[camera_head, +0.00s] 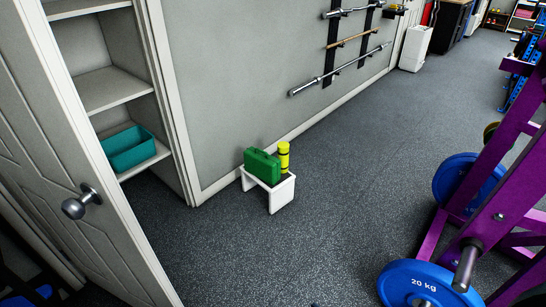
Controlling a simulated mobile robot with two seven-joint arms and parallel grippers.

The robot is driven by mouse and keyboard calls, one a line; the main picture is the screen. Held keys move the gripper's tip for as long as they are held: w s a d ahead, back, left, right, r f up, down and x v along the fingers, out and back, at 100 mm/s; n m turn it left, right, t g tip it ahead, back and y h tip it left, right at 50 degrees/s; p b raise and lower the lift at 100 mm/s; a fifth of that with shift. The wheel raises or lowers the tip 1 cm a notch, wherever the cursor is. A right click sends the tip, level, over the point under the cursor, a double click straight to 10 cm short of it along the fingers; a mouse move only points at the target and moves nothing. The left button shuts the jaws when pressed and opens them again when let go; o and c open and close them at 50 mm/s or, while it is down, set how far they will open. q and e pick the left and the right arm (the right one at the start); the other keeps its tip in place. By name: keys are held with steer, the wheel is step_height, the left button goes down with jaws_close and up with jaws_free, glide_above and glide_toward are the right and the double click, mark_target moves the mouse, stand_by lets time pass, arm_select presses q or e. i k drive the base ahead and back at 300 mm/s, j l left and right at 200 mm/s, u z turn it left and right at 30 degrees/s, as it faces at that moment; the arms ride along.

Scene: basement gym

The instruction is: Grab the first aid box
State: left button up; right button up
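A green case (262,167), which looks like the first aid box, stands upright on a small white stool (282,196) near the wall, left of the middle of the view. A yellow cylinder with dark bands (284,156) stands beside it on the same stool, just to its right. Neither of my grippers shows in the head view.
An open door (75,150) with a round knob is at the left, before a shelf closet holding a teal bin (128,149). A purple rack (464,210) with blue plates (425,287) fills the right. Barbells (340,69) hang on the wall. The floor between is clear.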

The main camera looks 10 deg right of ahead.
mark_target(258, 163)
steer(key=i+l+z, duration=0.1)
steer(key=i+l, duration=0.15)
steer(key=i, duration=0.2)
steer(key=i+l+z, duration=0.1)
steer(key=i, duration=0.4)
steer(key=i+l+z, duration=0.1)
steer(key=i, duration=0.35)
steer(key=i+l, duration=0.2)
steer(key=i, duration=0.25)
steer(key=i+l, duration=0.25)
steer(key=i, duration=0.15)
steer(key=i+l+z, duration=0.1)
steer(key=i, duration=0.35)
steer(key=i+l, duration=0.3)
steer(key=i, duration=0.15)
